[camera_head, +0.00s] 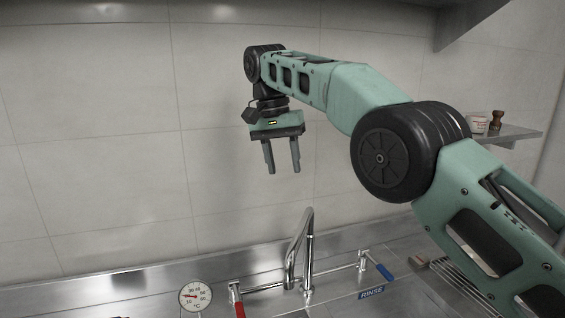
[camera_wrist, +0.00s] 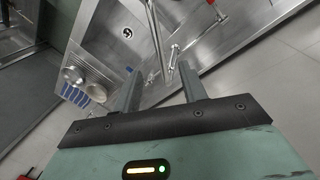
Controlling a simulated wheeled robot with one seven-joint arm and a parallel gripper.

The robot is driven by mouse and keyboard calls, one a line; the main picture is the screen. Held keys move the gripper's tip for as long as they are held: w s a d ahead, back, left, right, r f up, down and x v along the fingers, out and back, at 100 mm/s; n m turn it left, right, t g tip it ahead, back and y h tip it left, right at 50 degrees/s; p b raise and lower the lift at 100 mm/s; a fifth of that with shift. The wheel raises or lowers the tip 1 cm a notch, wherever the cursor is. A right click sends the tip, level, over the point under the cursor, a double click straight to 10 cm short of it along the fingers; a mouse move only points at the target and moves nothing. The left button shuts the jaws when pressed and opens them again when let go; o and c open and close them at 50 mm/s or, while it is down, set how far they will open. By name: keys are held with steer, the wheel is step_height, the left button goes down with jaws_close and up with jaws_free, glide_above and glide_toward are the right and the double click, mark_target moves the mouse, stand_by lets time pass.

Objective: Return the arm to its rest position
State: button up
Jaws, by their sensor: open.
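My gripper (camera_head: 282,157) hangs from my raised, bent green arm in the head view. Its two fingers point down and stand apart, with nothing between them. It is in the air above and a little left of the tap, in front of the tiled wall. In the wrist view my gripper (camera_wrist: 160,84) also shows its two fingers apart and empty, over the steel sink area far below.
A steel tap (camera_head: 300,250) with red and blue levers rises below my gripper. A dial thermometer (camera_head: 195,295) stands at its left. A wall shelf (camera_head: 512,134) with small jars is at the right. The tiled wall (camera_head: 110,130) is bare.

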steer(key=s+d+f+n+b, duration=0.3)
steer(key=s+f, duration=0.5)
steer(key=s, duration=0.4)
steer(key=s+d+f+n+y+b, duration=0.1)
steer(key=s+d+f+n+b, duration=0.3)
steer(key=s+f, duration=0.5)
steer(key=s+d+f+n+y+b, duration=0.1)
steer(key=s+d+f+n+b, duration=0.3)
steer(key=s, duration=1.3)
steer(key=d+f+b, duration=0.1)
steer(key=d+f, duration=0.2)
steer(key=f, duration=0.2)
steer(key=shift+f+t+b, duration=0.15)
steer(key=shift+t+b, duration=0.25)
